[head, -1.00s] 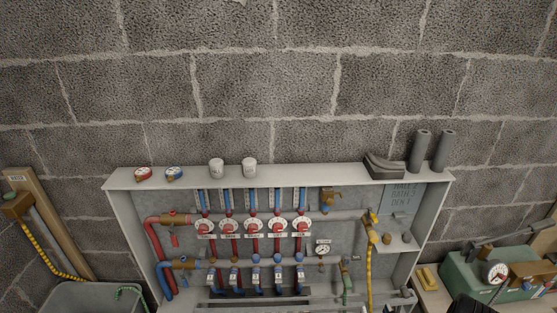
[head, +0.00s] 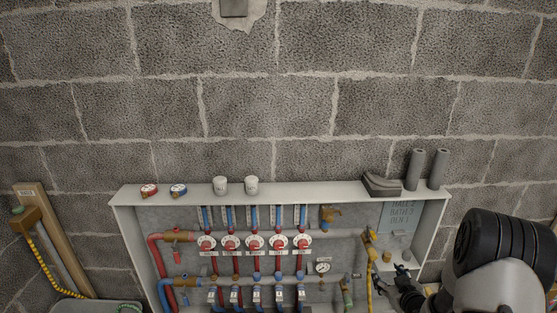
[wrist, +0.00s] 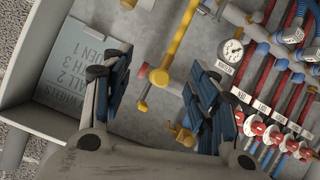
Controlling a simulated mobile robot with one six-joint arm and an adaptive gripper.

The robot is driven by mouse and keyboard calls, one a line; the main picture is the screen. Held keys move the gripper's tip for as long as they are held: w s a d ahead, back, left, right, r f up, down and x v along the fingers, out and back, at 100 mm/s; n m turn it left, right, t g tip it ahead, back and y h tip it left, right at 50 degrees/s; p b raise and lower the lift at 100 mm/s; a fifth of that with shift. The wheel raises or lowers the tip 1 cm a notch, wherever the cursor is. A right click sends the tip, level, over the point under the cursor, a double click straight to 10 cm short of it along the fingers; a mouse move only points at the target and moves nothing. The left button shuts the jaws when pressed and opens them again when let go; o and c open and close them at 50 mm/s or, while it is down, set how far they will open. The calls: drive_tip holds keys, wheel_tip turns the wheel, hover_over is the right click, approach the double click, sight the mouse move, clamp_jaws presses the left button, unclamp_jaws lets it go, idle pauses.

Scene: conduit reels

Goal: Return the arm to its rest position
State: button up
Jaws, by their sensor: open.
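My gripper (wrist: 158,92) is open and empty in the wrist view, with its two blue-and-dark fingers apart in front of the manifold cabinet (wrist: 20,112). In the head view, dark parts of my gripper (head: 405,293) show at the lower right, by the cabinet's right side (head: 433,232). My grey and black arm fills the lower right corner and hides what lies behind it. No object shows between the fingers. A yellow valve and pipe (wrist: 170,62) appear beyond them.
The cabinet holds red and blue pipes, red-capped valves (head: 255,243) and a gauge (head: 322,267).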

drive_tip(key=s+a+r+m+g+h, duration=0.1)
drive_tip(key=s+a+r, duration=0.25)
drive_tip(key=r, duration=0.35)
drive_tip(key=s+a+r+g, duration=0.2)
drive_tip(key=s+r, duration=0.2)
drive_tip(key=r, duration=0.4)
drive_tip(key=s+a+r+m+g+h, duration=0.1)
drive_tip(key=s+a+r, duration=0.25)
drive_tip(key=r, duration=0.35)
drive_tip(key=s+a+r+g, duration=0.1)
drive_tip(key=s+a, duration=0.2)
drive_tip(key=s, duration=0.5)
drive_tip(key=s+a+r+g+y, duration=0.1)
drive_tip(key=s+a, duration=0.3)
drive_tip(key=s, duration=0.5)
drive_tip(key=s+a+r+m+g+y, duration=0.1)
drive_tip(key=s+a+r, duration=0.1)
drive_tip(key=s, duration=0.6)
drive_tip(key=shift+s+a+g, duration=0.3)
drive_tip(key=shift+a+g, duration=0.1)
drive_tip(key=shift+a, duration=0.45)
